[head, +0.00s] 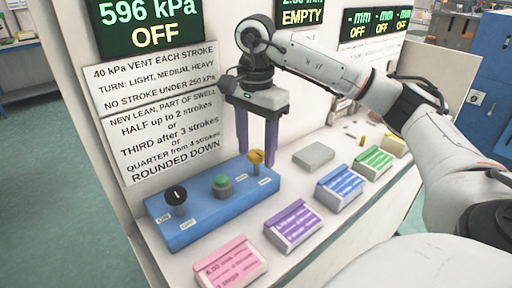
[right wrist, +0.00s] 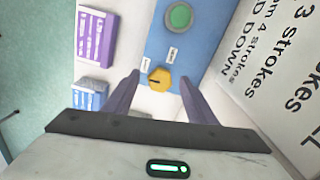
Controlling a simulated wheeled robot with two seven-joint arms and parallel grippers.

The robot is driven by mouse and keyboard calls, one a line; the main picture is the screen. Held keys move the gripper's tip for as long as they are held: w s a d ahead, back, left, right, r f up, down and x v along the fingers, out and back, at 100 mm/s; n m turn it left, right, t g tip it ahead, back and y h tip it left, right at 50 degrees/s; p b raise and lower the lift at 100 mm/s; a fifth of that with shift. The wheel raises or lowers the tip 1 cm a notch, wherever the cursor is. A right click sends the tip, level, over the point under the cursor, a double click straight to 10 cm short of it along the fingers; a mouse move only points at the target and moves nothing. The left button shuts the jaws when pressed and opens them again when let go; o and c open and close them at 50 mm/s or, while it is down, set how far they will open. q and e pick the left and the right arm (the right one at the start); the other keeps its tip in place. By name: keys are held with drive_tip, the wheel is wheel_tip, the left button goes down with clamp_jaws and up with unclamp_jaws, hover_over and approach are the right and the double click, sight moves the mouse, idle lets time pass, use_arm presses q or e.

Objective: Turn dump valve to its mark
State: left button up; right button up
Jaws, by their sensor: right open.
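The dump valve appears to be the yellow knob (head: 256,158) at the right end of the blue control box (head: 205,222). In the right wrist view the yellow knob (right wrist: 160,79) has a dark pointer line and small white labels beside it, too small to read. My right gripper (head: 257,157) points down at the knob with its two purple fingers apart. In the right wrist view the right gripper (right wrist: 159,80) has a fingertip to either side of the knob, with gaps between. I cannot tell how far above it the tips are. My left gripper is not in view.
The blue box also carries a green button (head: 222,184) and a black knob (head: 175,195). Pink (head: 230,264), purple (head: 293,226), blue (head: 340,187) and green (head: 374,162) packs lie along the bench. A grey block (head: 313,155) lies behind them. A display (head: 150,22) reads 596 kPa OFF.

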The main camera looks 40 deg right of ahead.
drive_tip(key=c, duration=1)
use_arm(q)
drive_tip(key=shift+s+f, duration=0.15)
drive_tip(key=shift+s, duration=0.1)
use_arm(e)
drive_tip(key=shift+c, duration=0.2)
drive_tip(key=m+p, duration=0.1)
drive_tip(key=m, duration=0.5)
drive_tip(key=shift+r+m+p, duration=0.1)
drive_tip(key=shift+m+p, duration=0.2)
drive_tip(key=shift+p, duration=0.1)
use_arm(q)
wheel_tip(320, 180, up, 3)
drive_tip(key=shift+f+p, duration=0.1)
drive_tip(key=shift+p, duration=0.5)
use_arm(e)
drive_tip(key=m, duration=0.5)
drive_tip(key=shift+m, duration=0.4)
drive_tip(key=o, duration=1)
